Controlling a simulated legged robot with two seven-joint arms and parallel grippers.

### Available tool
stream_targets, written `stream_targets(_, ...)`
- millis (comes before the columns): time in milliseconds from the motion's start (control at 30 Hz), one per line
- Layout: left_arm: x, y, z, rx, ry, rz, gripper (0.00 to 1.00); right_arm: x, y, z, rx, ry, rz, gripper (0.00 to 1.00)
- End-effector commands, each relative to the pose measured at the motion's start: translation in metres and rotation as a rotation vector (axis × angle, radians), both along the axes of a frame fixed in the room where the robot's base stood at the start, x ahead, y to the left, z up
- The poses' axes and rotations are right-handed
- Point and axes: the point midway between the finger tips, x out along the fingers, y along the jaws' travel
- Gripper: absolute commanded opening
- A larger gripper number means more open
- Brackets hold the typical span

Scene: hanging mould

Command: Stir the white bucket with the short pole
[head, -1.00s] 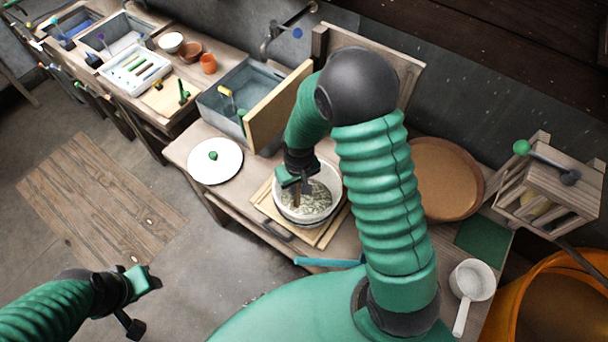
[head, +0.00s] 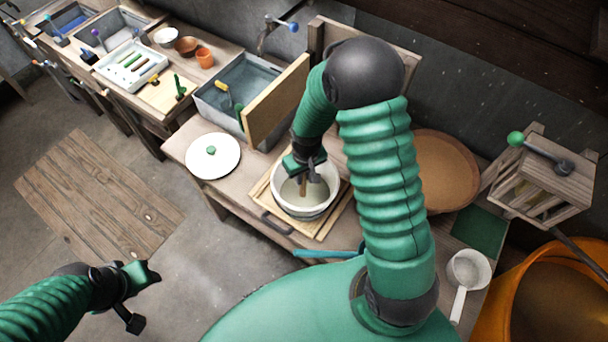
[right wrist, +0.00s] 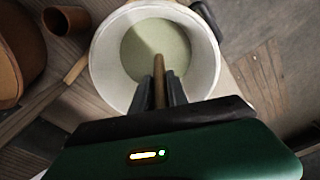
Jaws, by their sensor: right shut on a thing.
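The white bucket (head: 333,181) stands on a wooden board on the bench and holds a pale grey-green mix. It also shows in the right wrist view (right wrist: 104,62). My right gripper (head: 305,172) is over the bucket and shut on the short pole (head: 303,187), a brown wooden stick. In the right wrist view the pole (right wrist: 160,84) sits between the two dark fingers and points down into the bucket; its lower end is hidden in or against the mix. My left gripper (head: 142,298) is at the lower left over the floor, open and empty.
A grey sink (head: 222,100) with an upright wooden panel (head: 275,103) stands left of the bucket. A white lid (head: 213,156) lies nearer on the bench. A round brown tray (head: 446,170), a white ladle (head: 468,268) and a slatted box (head: 540,190) are to the right.

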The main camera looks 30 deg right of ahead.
Motion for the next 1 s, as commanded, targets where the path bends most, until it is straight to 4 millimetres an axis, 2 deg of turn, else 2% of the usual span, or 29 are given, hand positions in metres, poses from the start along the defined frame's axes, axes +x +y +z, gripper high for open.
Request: stream_targets(1000,0.0,0.0,0.091,0.0,0.0,0.0,0.41,0.0,0.001,0.107,0.0,0.0,0.0,0.0)
